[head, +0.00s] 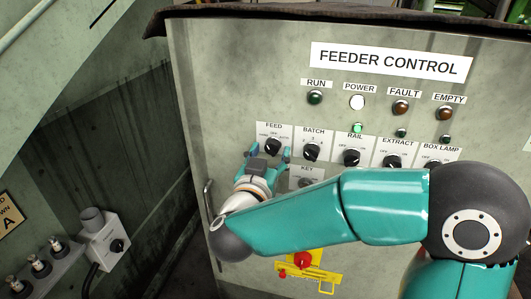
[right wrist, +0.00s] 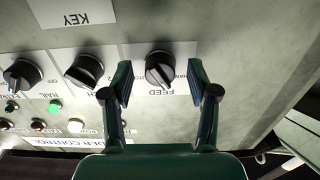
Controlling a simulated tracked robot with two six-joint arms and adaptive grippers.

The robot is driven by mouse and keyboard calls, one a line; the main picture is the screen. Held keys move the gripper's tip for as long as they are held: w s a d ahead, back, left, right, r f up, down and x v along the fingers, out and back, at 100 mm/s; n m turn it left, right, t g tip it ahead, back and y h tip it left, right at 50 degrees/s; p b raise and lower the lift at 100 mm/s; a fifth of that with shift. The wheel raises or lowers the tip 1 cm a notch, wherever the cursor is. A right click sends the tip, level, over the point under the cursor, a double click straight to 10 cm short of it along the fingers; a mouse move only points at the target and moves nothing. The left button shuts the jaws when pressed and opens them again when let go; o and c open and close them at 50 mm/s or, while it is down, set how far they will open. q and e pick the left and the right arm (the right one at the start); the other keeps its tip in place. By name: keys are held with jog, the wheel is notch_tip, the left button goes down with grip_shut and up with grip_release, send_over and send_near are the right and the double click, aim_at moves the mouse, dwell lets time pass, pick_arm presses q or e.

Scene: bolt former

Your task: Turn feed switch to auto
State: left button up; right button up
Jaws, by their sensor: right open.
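The feed switch (head: 272,146) is a black rotary knob on a white plate marked FEED, at the left end of a row of knobs on the feeder control panel. It also shows in the right wrist view (right wrist: 159,70), where the plate appears upside down. Small position words surround the knob; I cannot tell for sure which one it points at. My right gripper (head: 268,161) is open just in front of the knob. In the right wrist view its fingers (right wrist: 159,86) stand apart, one on each side of the knob, with visible gaps. My left gripper is out of view.
The batch knob (head: 312,151) is close to the right of the feed switch, followed by the rail knob (head: 351,157) and others. A key switch plate (head: 307,172) sits below, partly behind my arm. A red button on yellow (head: 303,260) is lower down.

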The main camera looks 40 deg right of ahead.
jog(key=shift+w+d, duration=0.2)
jog(key=shift+d, duration=0.05)
